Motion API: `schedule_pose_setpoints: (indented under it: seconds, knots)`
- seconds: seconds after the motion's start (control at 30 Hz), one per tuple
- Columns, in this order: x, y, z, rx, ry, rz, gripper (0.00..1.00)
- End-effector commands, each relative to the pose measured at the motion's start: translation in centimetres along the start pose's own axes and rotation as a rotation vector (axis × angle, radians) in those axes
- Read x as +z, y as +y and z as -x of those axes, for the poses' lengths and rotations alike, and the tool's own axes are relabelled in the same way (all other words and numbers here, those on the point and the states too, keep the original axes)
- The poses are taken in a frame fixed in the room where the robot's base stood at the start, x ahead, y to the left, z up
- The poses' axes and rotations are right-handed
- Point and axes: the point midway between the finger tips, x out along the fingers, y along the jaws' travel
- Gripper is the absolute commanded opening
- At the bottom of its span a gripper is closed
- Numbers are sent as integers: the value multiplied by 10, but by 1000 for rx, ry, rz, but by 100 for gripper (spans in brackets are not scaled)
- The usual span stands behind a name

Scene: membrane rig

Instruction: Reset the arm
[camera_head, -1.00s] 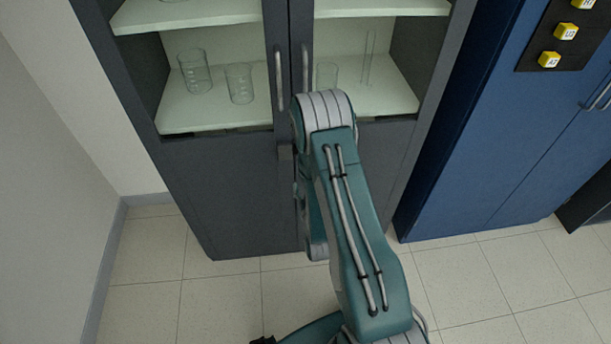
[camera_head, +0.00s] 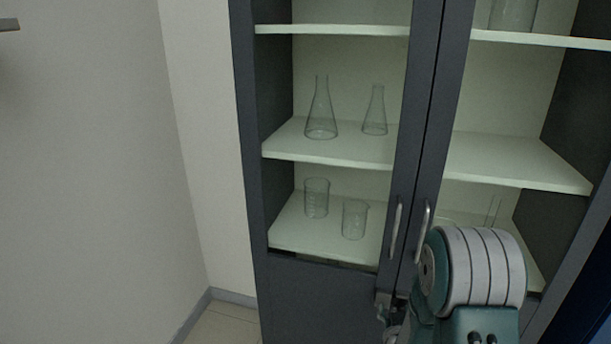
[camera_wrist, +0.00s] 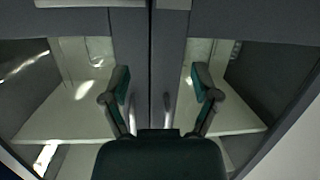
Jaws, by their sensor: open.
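My arm shows at the lower right of the head view, with its grey-banded teal joint in front of the right cabinet door. My gripper (camera_wrist: 160,90) is open in the wrist view, its two teal fingers spread wide with nothing between them. It faces the seam between the two cabinet doors. In the head view the gripper is mostly hidden behind the arm, low near the door handles (camera_head: 396,231). I cannot tell whether it touches the cabinet.
A tall dark grey cabinet (camera_head: 305,300) with glass doors stands ahead. Its shelves hold flasks (camera_head: 321,112) and beakers (camera_head: 316,198). A bare wall (camera_head: 90,150) is on the left, with some floor (camera_head: 222,325) showing at its foot. A blue edge shows at the far right.

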Motion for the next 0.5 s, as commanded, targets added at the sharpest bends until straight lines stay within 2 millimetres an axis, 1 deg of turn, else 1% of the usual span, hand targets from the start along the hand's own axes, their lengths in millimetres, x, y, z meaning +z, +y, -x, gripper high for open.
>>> schedule_pose_setpoints:
  seconds: [0.03,0.17,0.27,0.37,0.5]
  knots:
    - [-16,-2,2,-11,-17,-4,79]
    - [-44,-8,12,-40,-95,-15,79]
    - [-64,-11,24,-60,-155,-21,79]
    - [-83,-15,40,-81,-215,-24,79]
    - [-106,-19,67,-108,-299,-25,79]
